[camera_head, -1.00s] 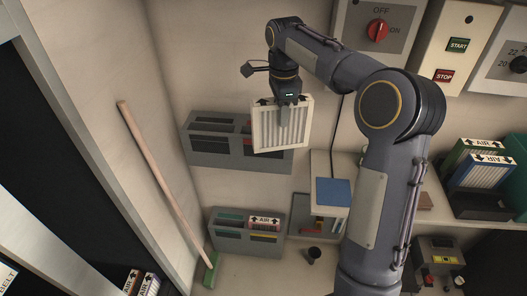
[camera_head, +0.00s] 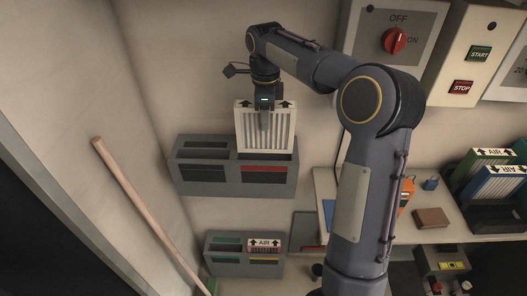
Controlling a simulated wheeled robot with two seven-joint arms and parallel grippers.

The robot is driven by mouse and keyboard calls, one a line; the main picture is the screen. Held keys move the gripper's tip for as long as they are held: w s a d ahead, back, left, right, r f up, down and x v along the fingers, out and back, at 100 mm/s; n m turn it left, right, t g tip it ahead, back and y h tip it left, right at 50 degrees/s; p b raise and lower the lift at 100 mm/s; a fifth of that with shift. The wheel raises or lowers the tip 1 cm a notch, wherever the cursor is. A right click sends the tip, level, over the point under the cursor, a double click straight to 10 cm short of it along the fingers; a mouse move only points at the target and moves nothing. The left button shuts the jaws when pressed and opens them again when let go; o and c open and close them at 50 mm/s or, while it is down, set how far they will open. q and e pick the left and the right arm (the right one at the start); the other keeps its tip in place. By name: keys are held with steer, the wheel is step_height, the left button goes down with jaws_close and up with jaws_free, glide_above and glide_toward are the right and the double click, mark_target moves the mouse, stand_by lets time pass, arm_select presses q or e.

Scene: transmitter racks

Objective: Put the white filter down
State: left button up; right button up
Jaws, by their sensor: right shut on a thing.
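The white filter (camera_head: 280,132) is a pale pleated panel with black arrows along its top edge. My right gripper (camera_head: 265,122) is shut on its upper middle and holds it upright. The filter's lower edge is at the upper right slot of a grey slotted rack (camera_head: 190,183) on the wall. I cannot tell whether that edge is inside the slot or just above it. The rack's other openings look dark, except a red one at lower right (camera_head: 264,169). My left gripper is not in view.
A lower grey rack (camera_head: 225,258) holds a filter marked AIR (camera_head: 265,245). A wooden pole (camera_head: 140,205) leans at the left. Green (camera_head: 492,156) and blue (camera_head: 500,183) filters stand at the right. A switch panel (camera_head: 395,40) is behind my arm.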

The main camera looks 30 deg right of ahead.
mark_target(264, 148)
step_height(264, 148, down, 6)
steer(key=shift+w, duration=0.15)
steer(key=shift+f, duration=2.75)
steer(key=shift+f, duration=0.1)
steer(key=o, duration=1)
